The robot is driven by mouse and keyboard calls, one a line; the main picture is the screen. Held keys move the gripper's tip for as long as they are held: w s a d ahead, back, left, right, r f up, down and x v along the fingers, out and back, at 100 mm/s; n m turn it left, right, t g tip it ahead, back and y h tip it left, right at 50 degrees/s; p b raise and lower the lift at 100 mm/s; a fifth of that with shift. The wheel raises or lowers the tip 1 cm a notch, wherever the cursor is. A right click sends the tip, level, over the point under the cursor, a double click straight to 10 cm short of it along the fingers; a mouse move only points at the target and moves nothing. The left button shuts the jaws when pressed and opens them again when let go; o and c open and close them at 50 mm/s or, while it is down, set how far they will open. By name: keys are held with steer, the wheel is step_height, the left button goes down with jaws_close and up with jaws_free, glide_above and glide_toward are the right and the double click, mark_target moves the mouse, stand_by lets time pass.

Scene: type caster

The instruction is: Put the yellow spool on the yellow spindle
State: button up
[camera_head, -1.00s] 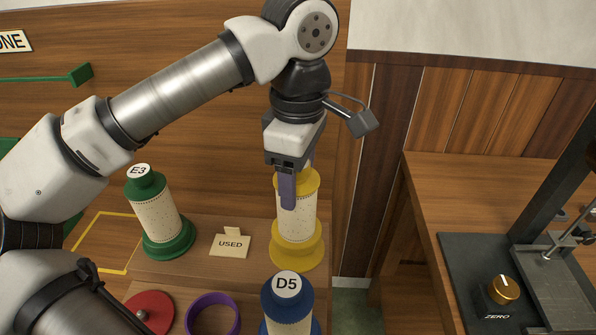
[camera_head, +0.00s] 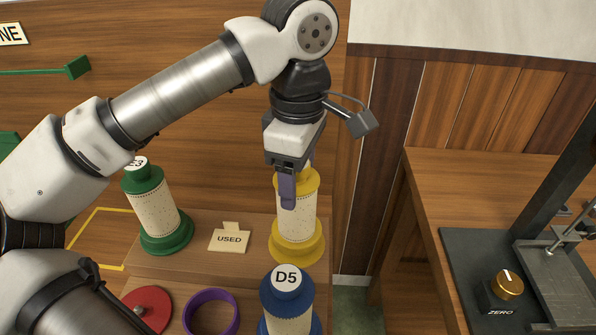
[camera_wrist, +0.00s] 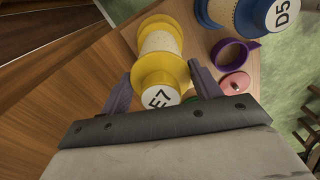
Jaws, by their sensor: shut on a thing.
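The yellow spool (camera_head: 297,215) has cream winding and yellow flanges. It stands upright at the right end of the wooden step, beside the USED card. My gripper (camera_head: 288,190) points down from above and is shut on its upper part. In the wrist view, the spool (camera_wrist: 160,68) shows its E7 label between the two fingers of my gripper (camera_wrist: 162,92). I cannot tell whether its base touches the wood. I see no yellow spindle in either view.
A green spool (camera_head: 154,212) stands left of the USED card (camera_head: 230,238). A blue D5 spool (camera_head: 287,300), a purple ring (camera_head: 211,314) and a red disc with a peg (camera_head: 148,308) are in front. A bench with a brass ZERO knob (camera_head: 508,285) is at right.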

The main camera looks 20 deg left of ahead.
steer(key=shift+f+b, duration=0.7)
steer(key=shift+f, duration=0.2)
steer(key=o, duration=1.6)
steer(key=shift+r+p, duration=2)
steer(key=shift+r, duration=1.05)
